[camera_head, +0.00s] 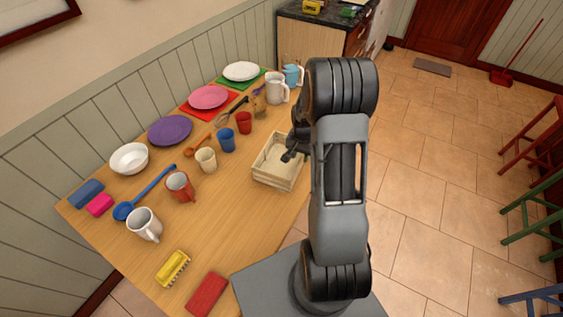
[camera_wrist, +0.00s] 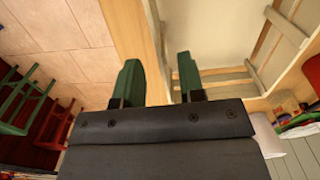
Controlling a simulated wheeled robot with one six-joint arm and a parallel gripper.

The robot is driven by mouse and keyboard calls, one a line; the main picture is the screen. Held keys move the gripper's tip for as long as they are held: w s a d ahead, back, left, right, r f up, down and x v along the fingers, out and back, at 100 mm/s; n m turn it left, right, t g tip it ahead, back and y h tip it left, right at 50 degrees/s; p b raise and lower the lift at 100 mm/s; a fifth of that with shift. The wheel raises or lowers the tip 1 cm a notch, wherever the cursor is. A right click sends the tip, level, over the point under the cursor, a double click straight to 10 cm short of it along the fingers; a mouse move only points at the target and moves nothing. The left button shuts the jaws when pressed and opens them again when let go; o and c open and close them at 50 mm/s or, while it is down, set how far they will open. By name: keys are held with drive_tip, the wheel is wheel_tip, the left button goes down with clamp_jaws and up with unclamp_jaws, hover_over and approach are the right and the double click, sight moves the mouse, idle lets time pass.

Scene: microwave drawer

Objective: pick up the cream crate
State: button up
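The cream crate (camera_head: 273,178) is an open, slatted wooden box near the right edge of the table. My gripper (camera_head: 291,155) is over the crate's right side, partly hidden by my arm. In the wrist view my gripper (camera_wrist: 160,72) is open, with two dark green fingers apart and nothing clamped. The cream crate (camera_wrist: 222,32) fills the upper right there. The right finger overlaps its inside and the left finger lies outside it. One crate wall passes between the fingers in the picture; I cannot tell how deep they reach.
The wooden table (camera_head: 230,205) is bare in front of the crate. A red cup (camera_head: 244,123), a blue cup (camera_head: 226,140) and a cream cup (camera_head: 206,160) stand left of the crate. A white pitcher (camera_head: 276,88) stands behind it. Stools (camera_head: 535,210) are at the far right.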

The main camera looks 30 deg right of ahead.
sight(300, 163)
drive_tip(key=shift+f+p, duration=0.4)
drive_tip(key=shift+f, duration=2.1)
clamp_jaws()
drive_tip(key=shift+w, duration=0.1)
